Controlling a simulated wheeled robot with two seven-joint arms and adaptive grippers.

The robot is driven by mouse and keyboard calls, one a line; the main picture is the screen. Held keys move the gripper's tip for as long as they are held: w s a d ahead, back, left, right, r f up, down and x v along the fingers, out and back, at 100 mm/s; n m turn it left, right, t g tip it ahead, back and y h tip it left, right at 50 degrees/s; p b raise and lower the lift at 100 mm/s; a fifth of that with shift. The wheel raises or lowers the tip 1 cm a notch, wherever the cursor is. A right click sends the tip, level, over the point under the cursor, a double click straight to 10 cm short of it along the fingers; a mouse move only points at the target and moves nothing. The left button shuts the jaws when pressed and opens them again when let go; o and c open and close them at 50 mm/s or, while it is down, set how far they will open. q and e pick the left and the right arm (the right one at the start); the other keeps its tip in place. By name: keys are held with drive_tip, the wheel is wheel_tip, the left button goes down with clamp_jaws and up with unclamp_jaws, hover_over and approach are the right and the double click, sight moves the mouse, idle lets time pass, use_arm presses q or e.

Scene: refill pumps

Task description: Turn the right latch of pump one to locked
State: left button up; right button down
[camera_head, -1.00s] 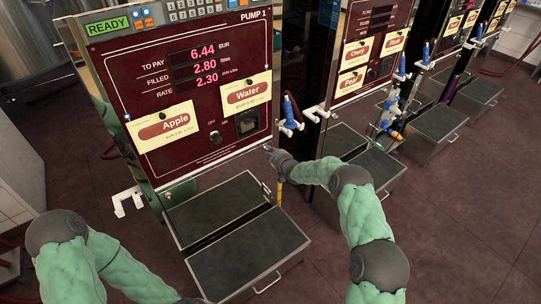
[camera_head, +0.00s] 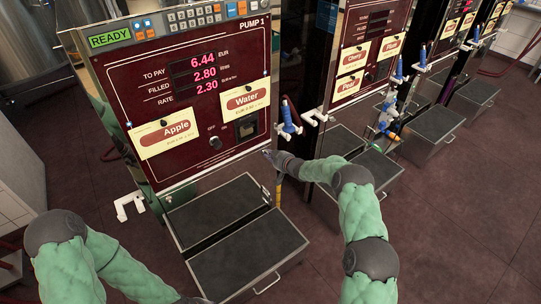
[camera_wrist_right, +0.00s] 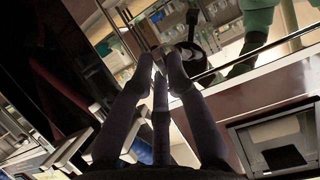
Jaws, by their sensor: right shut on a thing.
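Pump one (camera_head: 190,125) has a dark red front panel with a green READY display, Apple and Water cards and a dark switch. My right gripper (camera_head: 268,154) is at the lower right corner of that panel, with its fingers shut.
A white hook (camera_head: 130,204) is at pump one's lower left. A blue nozzle (camera_head: 287,115) hangs in a white holder just right of the panel. Dark platforms (camera_head: 248,256) stand in front below. More pumps stand to the right; the floor at lower right is clear.

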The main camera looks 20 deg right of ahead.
idle(0.3)
drive_tip(key=c, duration=1.5)
unclamp_jaws()
drive_tip(key=v, duration=1.2)
drive_tip(key=shift+f, duration=0.1)
